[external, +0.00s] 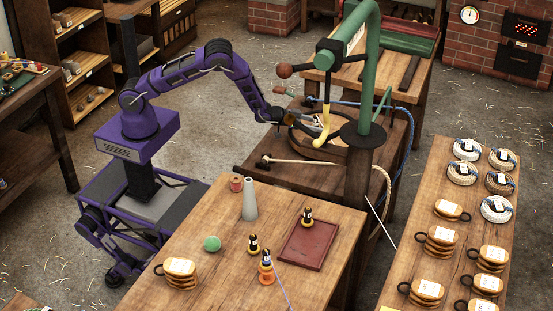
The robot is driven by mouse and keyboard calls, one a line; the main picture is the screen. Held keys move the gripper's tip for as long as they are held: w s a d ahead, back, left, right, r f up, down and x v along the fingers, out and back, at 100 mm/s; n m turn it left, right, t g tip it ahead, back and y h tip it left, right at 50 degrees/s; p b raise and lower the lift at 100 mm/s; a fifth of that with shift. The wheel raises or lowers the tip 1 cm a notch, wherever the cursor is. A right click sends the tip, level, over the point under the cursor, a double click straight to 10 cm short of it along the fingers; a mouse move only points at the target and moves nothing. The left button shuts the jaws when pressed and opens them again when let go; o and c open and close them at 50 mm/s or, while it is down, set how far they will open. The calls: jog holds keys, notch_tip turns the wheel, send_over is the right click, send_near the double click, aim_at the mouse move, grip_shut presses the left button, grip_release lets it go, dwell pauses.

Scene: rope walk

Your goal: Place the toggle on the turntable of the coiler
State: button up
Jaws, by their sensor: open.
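The coiler is a green post and arm (370,75) with a yellow hooked guide (326,118) above a round wooden turntable (303,143) on a dark wooden stand. My gripper (292,119) is open at the turntable's left far side, just above or at its rim.
A long-handled stick (300,161) lies on the stand in front of the turntable. The front table holds a grey cone (249,199), a green ball (212,243), a red tray (308,246) and small bottles.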

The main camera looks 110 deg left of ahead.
jog(key=v, duration=1.2)
jog(key=shift+p, duration=0.4)
jog(key=shift+w, duration=0.1)
